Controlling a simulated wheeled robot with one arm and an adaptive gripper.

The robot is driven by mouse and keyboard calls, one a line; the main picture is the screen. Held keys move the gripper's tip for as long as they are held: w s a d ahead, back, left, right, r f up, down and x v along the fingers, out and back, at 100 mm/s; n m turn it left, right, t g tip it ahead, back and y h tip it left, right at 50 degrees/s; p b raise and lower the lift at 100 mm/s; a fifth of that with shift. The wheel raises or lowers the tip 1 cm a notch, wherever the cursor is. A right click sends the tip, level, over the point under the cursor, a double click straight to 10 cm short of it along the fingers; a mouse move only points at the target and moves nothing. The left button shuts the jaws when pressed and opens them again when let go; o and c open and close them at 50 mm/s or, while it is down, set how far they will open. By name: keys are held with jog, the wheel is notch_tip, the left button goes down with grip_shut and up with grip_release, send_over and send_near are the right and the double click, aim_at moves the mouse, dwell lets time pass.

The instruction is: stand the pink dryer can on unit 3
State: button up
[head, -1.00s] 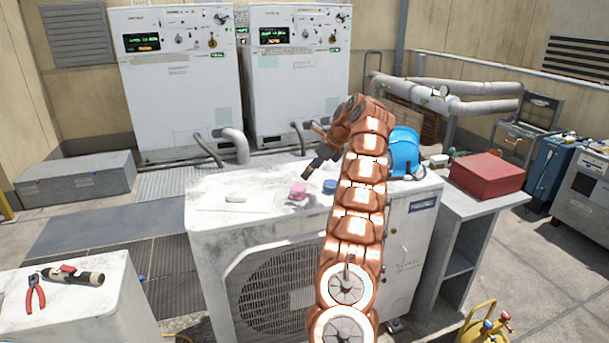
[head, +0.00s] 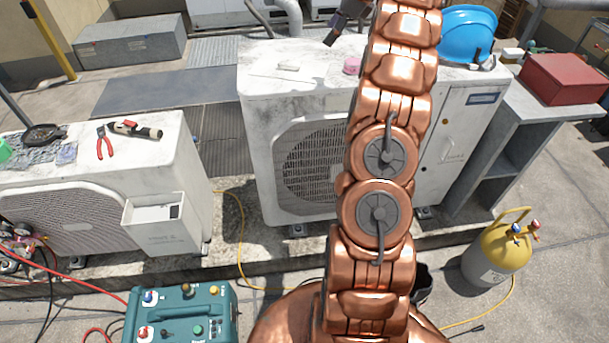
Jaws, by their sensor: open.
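The pink dryer can (head: 352,66) stands on the white top of the middle condenser (head: 258,105), close to my arm's left side. My gripper (head: 333,40) is dark and hangs above that top, just left of and beyond the can. It is cut by the upper frame edge, open and empty, and apart from the can. The left condenser (head: 180,165) has a white box with a small label on its front. I cannot read for sure which condenser is unit 3.
A small pale item (head: 288,65) and a blue helmet (head: 466,33) lie on the middle condenser. Red-handled pliers (head: 104,143) and a torch-like tool (head: 136,130) lie on the left one. A red box (head: 563,78) sits right. A yellow cylinder (head: 497,253) stands on the ground.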

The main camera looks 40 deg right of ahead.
jog(key=s+a+r+n+g, duration=0.2)
jog(key=a+n, duration=0.4)
jog(key=a, duration=1)
jog(key=s+a+f+n+g, duration=0.1)
jog(key=s+a+n, duration=0.35)
jog(key=a, duration=0.35)
jog(key=s+a+f+n+g, duration=0.1)
jog(key=s+a+n, duration=0.2)
jog(key=s+a, duration=0.3)
jog(key=s+a+f+n+g+h, duration=0.1)
jog(key=s+a+f+n, duration=0.2)
jog(key=s, duration=0.6)
jog(key=s+a+f+n+g+h, duration=0.1)
jog(key=s+a+f+n, duration=0.2)
jog(key=s+n, duration=0.3)
jog(key=s+a+f+n+g+h, duration=0.1)
jog(key=s+a+f+n, duration=0.3)
jog(key=s, duration=0.9)
jog(key=shift+n, duration=0.45)
